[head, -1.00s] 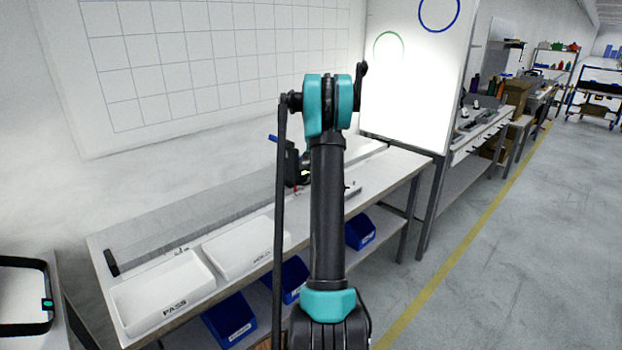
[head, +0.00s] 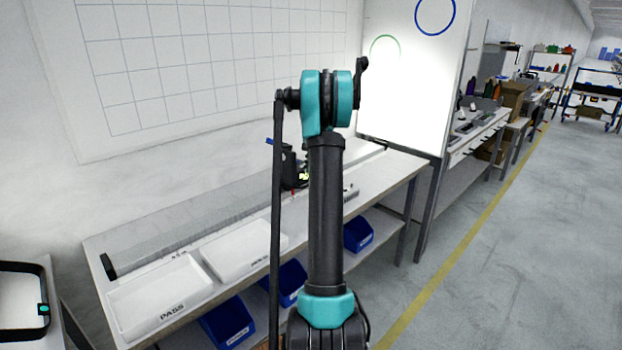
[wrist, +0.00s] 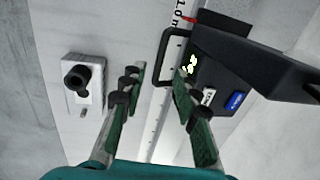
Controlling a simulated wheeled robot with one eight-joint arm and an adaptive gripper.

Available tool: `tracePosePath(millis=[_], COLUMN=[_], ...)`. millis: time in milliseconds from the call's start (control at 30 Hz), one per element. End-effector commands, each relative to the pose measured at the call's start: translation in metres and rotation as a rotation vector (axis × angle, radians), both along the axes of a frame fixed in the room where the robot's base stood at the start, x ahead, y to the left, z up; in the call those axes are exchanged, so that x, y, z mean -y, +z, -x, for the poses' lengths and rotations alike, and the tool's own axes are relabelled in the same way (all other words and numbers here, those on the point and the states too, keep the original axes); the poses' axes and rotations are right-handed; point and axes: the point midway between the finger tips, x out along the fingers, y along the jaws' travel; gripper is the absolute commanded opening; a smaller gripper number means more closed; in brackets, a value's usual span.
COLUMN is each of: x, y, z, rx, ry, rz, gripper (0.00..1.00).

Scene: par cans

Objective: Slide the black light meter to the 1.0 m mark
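The black light meter (wrist: 225,65) is at the right of the wrist view, with a yellow-green display, a blue button and a looped black handle on its left. Its red pointer (wrist: 189,19) is close beside the 1.0 m mark (wrist: 178,15) on the white scale (wrist: 165,115). In the head view the meter (head: 289,168) stands on the bench rail, partly hidden by my arm. My gripper (wrist: 159,74) is open, with the handle's near bar between its fingertips. The right fingertip overlaps the handle loop; I cannot tell whether it touches. The gripper is hidden in the head view.
A white block with a black knob (wrist: 82,85) lies left of my gripper. White trays (head: 160,297) stand at the bench's front left. Blue bins (head: 228,320) sit on the shelf below. A white board (head: 405,90) stands past the bench's far end.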

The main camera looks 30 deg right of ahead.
Motion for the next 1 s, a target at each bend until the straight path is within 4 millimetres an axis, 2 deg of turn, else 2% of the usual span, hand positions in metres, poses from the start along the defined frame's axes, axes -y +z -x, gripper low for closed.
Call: tracePosePath(millis=[33, 200, 400, 1000], x=[0.001, 0.002, 0.004, 0.004], y=[0.012, 0.043, 0.064, 0.069], z=[0.003, 0.008, 0.011, 0.012], rx=[0.000, 0.000, 0.000, 0.000], ry=[0.000, 0.000, 0.001, 0.001], rz=[0.000, 0.000, 0.000, 0.000], gripper=[0.31, 0.31, 0.31, 0.31])
